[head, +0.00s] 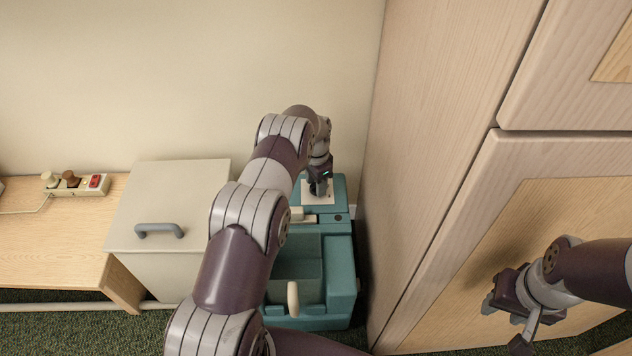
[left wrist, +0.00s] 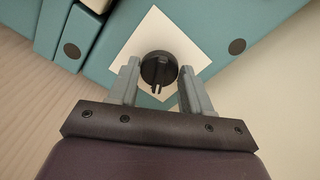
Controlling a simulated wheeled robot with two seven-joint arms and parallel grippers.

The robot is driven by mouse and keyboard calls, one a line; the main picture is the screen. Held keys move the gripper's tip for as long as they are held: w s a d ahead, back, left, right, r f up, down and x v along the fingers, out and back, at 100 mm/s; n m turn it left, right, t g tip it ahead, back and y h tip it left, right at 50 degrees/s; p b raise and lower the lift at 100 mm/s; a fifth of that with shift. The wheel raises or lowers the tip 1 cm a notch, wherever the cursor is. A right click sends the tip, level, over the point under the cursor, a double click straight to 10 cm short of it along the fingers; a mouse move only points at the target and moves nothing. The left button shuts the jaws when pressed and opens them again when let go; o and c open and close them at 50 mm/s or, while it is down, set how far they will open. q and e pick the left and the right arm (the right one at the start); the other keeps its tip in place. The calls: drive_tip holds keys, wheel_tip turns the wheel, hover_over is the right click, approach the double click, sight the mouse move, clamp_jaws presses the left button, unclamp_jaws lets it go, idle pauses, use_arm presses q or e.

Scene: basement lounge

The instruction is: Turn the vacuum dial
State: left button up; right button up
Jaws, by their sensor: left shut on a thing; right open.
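The vacuum (head: 341,258) is a teal box-shaped machine on the floor, between a pale bin and a wooden cabinet. Its dial (left wrist: 158,68) is a round black knob with a raised grip, on a white square plate (left wrist: 152,32), which also shows in the head view (head: 326,200). My left gripper (head: 320,190) points down at the plate. In the left wrist view its two grey fingers (left wrist: 158,76) are shut on the dial, one on either side. In the head view the gripper mostly hides the dial. My right gripper (head: 504,322) is open and empty in front of the cabinet.
The light wood cabinet (head: 440,130) rises close on the vacuum's right. A pale lidded bin (head: 165,205) with a grey handle stands on its left. A wooden bench (head: 50,245) carries a power strip (head: 76,186) with plugs. The wall is close behind.

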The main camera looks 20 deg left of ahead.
use_arm(q)
drive_tip(key=o, duration=1)
drive_tip(key=shift+o, duration=0.2)
wheel_tip(320, 180, up, 13)
drive_tip(key=p, duration=0.4)
drive_tip(key=shift+f+p, duration=0.15)
drive_tip(key=shift+p, duration=0.2)
